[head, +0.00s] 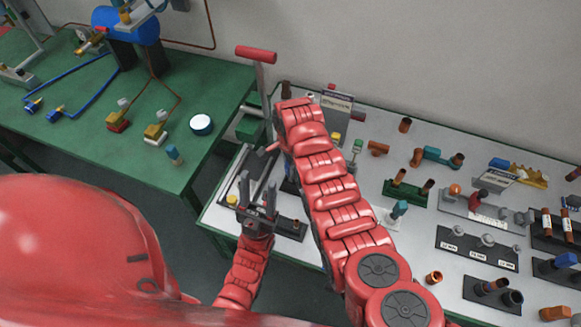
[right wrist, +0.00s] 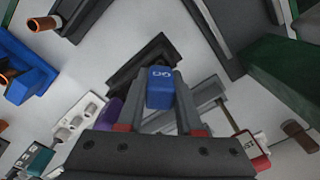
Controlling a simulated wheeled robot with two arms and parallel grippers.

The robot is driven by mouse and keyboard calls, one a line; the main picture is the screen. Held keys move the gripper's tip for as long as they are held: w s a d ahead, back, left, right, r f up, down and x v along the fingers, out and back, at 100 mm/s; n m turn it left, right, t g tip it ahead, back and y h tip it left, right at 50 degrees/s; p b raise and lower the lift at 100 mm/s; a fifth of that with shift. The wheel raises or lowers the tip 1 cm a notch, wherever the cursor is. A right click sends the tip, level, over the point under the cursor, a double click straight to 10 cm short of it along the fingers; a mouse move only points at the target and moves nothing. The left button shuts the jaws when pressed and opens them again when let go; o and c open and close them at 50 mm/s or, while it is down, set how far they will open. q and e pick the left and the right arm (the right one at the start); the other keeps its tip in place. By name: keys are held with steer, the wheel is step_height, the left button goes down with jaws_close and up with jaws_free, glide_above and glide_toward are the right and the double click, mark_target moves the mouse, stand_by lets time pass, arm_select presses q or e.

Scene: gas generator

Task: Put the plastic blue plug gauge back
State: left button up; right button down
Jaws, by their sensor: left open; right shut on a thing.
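The blue plug gauge (right wrist: 160,87), a block with pale markings on its face, is between the fingers of my right gripper (right wrist: 160,95) in the right wrist view. The gripper is shut on it. A dark holder (right wrist: 127,76) shows behind the plug; I cannot tell whether they touch. In the head view my right arm hides the right gripper and the plug. My left gripper (head: 258,202) is open and empty, over the near left end of the white-topped table (head: 355,210).
A black vise-like fixture (head: 262,165) stands close to my left gripper. Labelled gauge holders (head: 478,248), a green block with copper pieces (head: 407,190) and other parts crowd the white table. The green bench (head: 75,150) stands left, with a floor gap between.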

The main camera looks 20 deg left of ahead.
steer(key=shift+f+b, duration=0.35)
steer(key=shift+f, duration=0.2)
steer(key=shift+c, duration=2.4)
jaws_free()
steer(key=shift+r, duration=0.1)
steer(key=shift+r, duration=0.1)
steer(key=shift+r, duration=0.25)
step_height(320, 180, up, 4)
steer(key=shift+b, duration=1)
step_height(320, 180, up, 4)
steer(key=shift+r+p, duration=0.15)
steer(key=shift+p, duration=0.3)
step_height(320, 180, up, 8)
steer(key=p, duration=0.7)
steer(key=shift+r, duration=0.2)
